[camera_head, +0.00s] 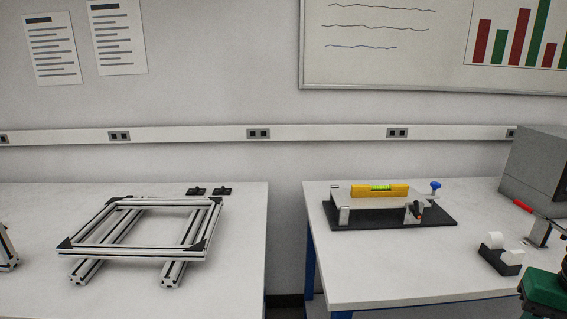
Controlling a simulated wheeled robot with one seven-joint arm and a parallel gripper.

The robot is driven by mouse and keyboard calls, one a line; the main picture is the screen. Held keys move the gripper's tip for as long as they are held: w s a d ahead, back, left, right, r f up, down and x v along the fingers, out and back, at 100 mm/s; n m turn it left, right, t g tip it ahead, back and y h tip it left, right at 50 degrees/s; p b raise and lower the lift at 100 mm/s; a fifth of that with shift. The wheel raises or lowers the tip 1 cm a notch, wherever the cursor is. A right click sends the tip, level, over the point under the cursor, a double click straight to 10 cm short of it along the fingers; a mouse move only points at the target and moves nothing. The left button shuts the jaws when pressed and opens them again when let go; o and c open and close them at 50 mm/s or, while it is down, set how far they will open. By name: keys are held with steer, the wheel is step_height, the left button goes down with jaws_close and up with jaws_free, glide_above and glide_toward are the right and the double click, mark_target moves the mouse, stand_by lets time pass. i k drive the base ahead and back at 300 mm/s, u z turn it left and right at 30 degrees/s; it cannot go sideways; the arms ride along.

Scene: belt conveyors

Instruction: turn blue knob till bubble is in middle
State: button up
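The blue knob (435,186) stands at the right end of a levelling rig on the right-hand table. A yellow spirit level (365,190) lies on the rig's light plate, with a green vial (380,187) at its middle. The bubble is too small to make out. The rig stands on a black base plate (370,224), and a second knob with an orange-red tip (417,214) is at its front right.
A tape dispenser (503,258), a red-handled tool (523,206), a grey box (540,165) and a green object (545,288) are at the right. The right table (370,280) is clear in front of the rig. A gap separates it from the left table (235,270), which holds an aluminium frame (130,253).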

mark_target(435, 185)
steer(key=z, duration=2.15)
steer(key=k, duration=0.7)
steer(key=u, duration=0.55)
steer(key=i, duration=1)
